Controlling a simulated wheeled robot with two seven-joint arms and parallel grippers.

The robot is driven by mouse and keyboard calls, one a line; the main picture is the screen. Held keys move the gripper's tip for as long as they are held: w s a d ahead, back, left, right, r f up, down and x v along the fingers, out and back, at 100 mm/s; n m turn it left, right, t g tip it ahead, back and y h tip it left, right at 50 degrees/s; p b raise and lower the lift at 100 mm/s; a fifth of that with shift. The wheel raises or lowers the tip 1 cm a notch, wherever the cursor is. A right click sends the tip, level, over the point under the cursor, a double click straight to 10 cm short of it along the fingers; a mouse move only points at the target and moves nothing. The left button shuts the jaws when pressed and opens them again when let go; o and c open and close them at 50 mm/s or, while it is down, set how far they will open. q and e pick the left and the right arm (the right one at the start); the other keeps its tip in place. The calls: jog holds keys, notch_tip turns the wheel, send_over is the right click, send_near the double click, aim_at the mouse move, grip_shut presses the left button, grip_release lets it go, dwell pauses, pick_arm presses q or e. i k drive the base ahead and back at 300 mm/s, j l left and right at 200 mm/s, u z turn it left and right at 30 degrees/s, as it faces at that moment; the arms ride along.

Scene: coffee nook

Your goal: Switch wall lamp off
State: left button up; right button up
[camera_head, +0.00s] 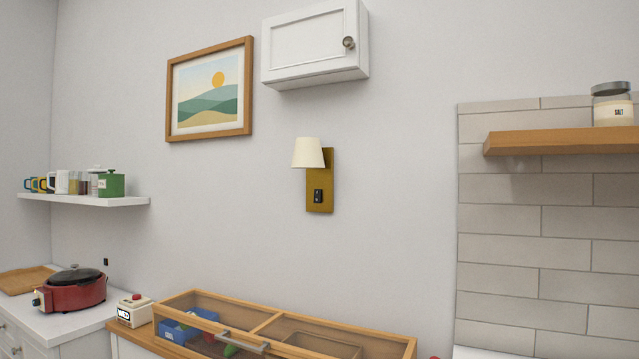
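The wall lamp (308,153) is mounted on the wall near the middle of the head view. It has a cream shade and a flat brass-coloured backplate (327,167). A small black switch (318,196) sits on the lower part of the backplate. The rocker is too small to tell its position, and I cannot tell for sure whether the lamp is lit. Neither of my grippers shows in this view.
A wooden display case (177,302) with a clear lid stands on the counter below the lamp. A white cabinet (310,45) hangs above it. A white shelf (85,200) is at left, a wooden shelf (560,141) at right. The wall around the lamp is clear.

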aim_at(318, 193)
jog(key=i+j, duration=0.4)
jog(key=i+j+u, duration=0.1)
jog(key=i+j, duration=0.25)
jog(key=i, duration=0.25)
